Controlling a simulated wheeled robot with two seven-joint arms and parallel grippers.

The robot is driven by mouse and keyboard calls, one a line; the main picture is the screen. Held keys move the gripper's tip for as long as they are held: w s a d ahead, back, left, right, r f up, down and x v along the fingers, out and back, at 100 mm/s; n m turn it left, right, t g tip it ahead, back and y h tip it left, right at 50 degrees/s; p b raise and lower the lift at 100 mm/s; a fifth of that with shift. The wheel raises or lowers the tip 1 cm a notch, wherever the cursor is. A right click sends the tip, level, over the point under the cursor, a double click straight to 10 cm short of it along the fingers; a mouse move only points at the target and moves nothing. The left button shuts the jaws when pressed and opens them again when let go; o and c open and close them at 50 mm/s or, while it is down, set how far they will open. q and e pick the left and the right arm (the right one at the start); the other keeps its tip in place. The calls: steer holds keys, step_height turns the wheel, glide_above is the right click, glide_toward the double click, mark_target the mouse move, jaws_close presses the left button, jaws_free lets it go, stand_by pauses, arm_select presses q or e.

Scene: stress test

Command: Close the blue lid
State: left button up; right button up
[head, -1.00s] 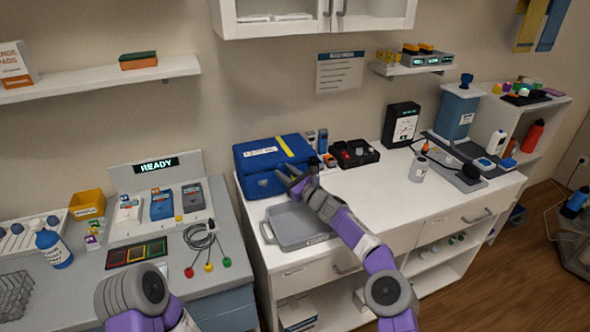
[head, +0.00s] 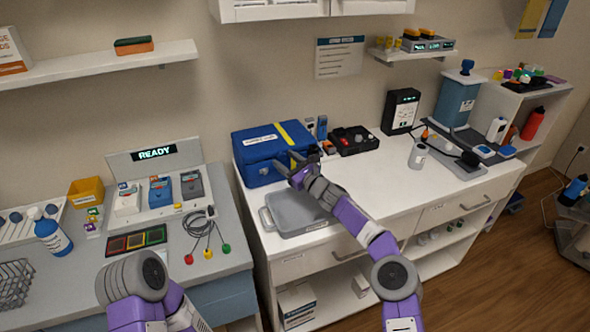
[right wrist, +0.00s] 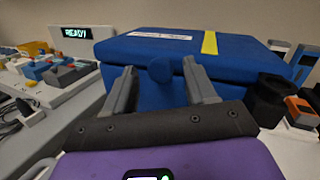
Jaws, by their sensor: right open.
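A blue case with a blue lid (head: 262,140) stands at the back left of the white counter; a yellow strap and a white label cross the lid. The lid lies flat over the case body (head: 265,174) in the head view. In the right wrist view the lid (right wrist: 150,48) fills the upper middle, with a round blue knob (right wrist: 159,70) on the front. My right gripper (head: 292,162) is at the case's front right; its open fingers (right wrist: 160,90) stand either side of the knob, with nothing held. Of my left arm only a link shows; its gripper is out of view.
A grey tray (head: 275,228) lies on the counter in front of the case. The counter's middle right (head: 375,180) is clear.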

steer(key=b+v, duration=0.1)
steer(key=v, duration=0.5)
steer(key=shift+s+b, duration=0.35)
steer(key=shift+s, duration=0.1)
steer(key=shift+d+r, duration=0.1)
